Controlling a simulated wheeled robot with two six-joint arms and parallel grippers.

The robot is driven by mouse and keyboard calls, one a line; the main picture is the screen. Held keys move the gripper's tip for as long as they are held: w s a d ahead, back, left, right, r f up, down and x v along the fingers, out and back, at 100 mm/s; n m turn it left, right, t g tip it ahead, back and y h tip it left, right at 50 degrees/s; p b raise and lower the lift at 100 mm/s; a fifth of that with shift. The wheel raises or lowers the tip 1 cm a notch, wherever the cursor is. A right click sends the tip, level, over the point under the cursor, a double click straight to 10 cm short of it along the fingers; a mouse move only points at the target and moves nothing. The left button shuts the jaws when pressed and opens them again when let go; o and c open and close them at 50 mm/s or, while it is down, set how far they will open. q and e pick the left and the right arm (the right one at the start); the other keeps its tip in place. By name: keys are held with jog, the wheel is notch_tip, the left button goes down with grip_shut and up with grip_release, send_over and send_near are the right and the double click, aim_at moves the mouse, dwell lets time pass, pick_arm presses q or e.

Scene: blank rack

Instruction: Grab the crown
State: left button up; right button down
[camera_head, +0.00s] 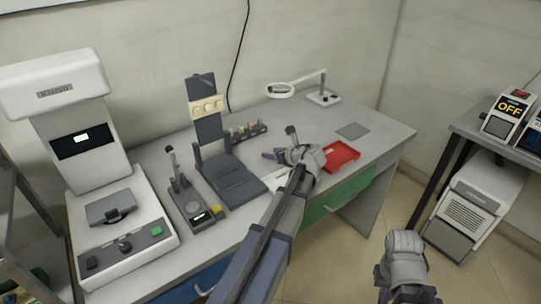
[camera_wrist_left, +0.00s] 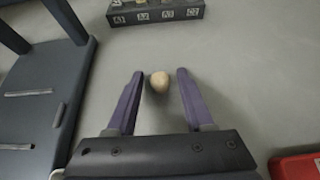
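A small cream, rounded piece that looks like the crown (camera_wrist_left: 159,81) lies on the grey table in the left wrist view. My left gripper (camera_wrist_left: 160,74) is open, with its two purple fingers on either side of the piece and a visible gap on each side. In the head view my left gripper (camera_head: 272,155) is low over the table, and I cannot make out the crown there. My right gripper (camera_head: 384,291) is at the bottom edge of the head view, mostly hidden by its own wrist.
A dark stand (camera_head: 232,178) is to the left, a red tray (camera_head: 341,154) to the right. A ring magnifier (camera_head: 281,90) stands behind. Bare table surrounds the crown.

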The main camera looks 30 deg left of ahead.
pick_arm(q)
grip_shut()
jog(key=shift+r, duration=0.15)
dwell(0.4)
notch_tip(320, 180, up, 10)
jog(key=p, duration=1)
